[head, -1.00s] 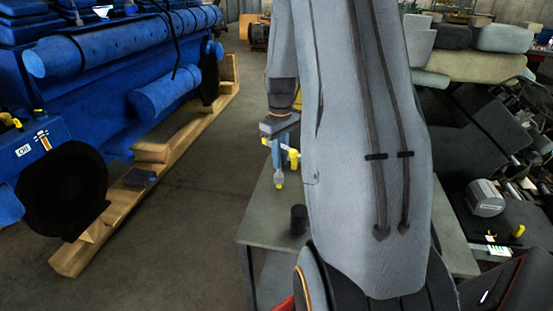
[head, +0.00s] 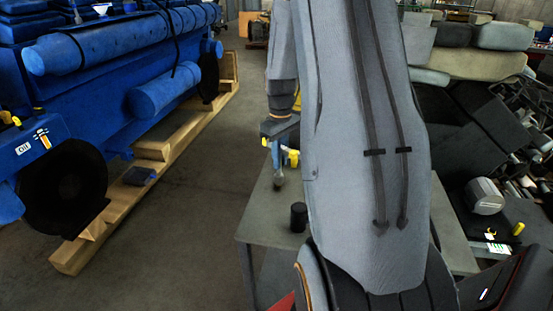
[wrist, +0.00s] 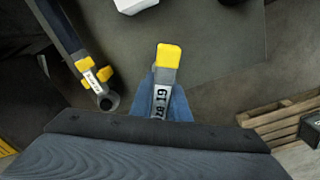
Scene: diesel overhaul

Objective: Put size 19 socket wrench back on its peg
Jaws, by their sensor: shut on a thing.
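The size 19 socket wrench (wrist: 162,101) has a yellow end and a pale label reading 19. In the wrist view it stands between the blue fingers of my gripper (wrist: 164,95), which is shut on it. Left of it, apart from my gripper, a long dark bar (wrist: 62,28) has yellow pieces, a second labelled tool (wrist: 98,80) and a dark ring-shaped end (wrist: 108,102). That label is too small to read surely. In the head view my gripper (head: 279,160) is partly hidden by my arm, with yellow parts beside it. I cannot tell which peg is free.
A blue engine (head: 110,85) rests on wooden beams (head: 150,197) at left. A wooden pallet (wrist: 290,118) shows in the wrist view. Open floor lies between engine and table.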

